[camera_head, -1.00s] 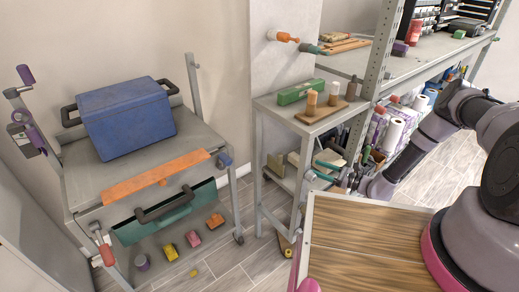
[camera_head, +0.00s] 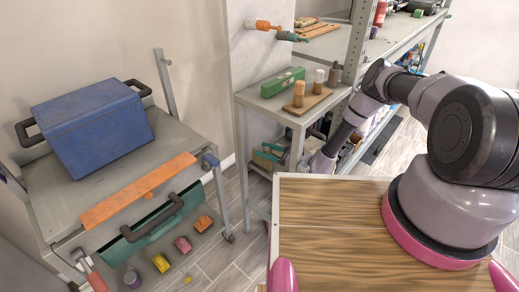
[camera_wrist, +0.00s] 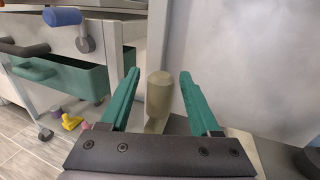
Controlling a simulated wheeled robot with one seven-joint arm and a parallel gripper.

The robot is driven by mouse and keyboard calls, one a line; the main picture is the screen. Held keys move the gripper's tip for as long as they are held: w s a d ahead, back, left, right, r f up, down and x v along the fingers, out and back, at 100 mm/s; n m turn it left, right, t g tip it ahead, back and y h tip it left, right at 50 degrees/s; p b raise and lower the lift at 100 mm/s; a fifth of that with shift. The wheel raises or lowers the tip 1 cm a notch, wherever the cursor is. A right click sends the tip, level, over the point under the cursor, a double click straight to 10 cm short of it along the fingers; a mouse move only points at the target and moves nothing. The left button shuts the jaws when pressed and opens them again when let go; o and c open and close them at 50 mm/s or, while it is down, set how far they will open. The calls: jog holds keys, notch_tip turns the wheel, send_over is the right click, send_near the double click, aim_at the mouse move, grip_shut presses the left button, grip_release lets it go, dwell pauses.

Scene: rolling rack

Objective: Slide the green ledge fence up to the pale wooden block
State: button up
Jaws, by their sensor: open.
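My gripper (camera_head: 266,152) is open at the lower shelf of the grey rolling rack, its teal fingers pointing left. In the wrist view its fingers (camera_wrist: 157,85) stand on either side of an upright olive-green post (camera_wrist: 159,95), with gaps visible on both sides. The post appears to belong to the green ledge fence; the fence's lower part is hidden behind the gripper body. A pale surface (camera_wrist: 246,150) shows at the gripper's right in the wrist view; I cannot tell whether it is the pale wooden block. In the head view my arm and the rack's top hide most of this shelf.
The rack's top (camera_head: 252,97) holds a green box (camera_head: 283,82) and a wooden board with pegs. A rack leg (camera_head: 243,165) stands near my gripper. A cart (camera_head: 100,190) with a blue case (camera_head: 93,125) and an open teal drawer is at left. A wood-topped table (camera_head: 330,225) is in front.

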jog(key=shift+x, duration=1.25)
grip_shut()
dwell(0.5)
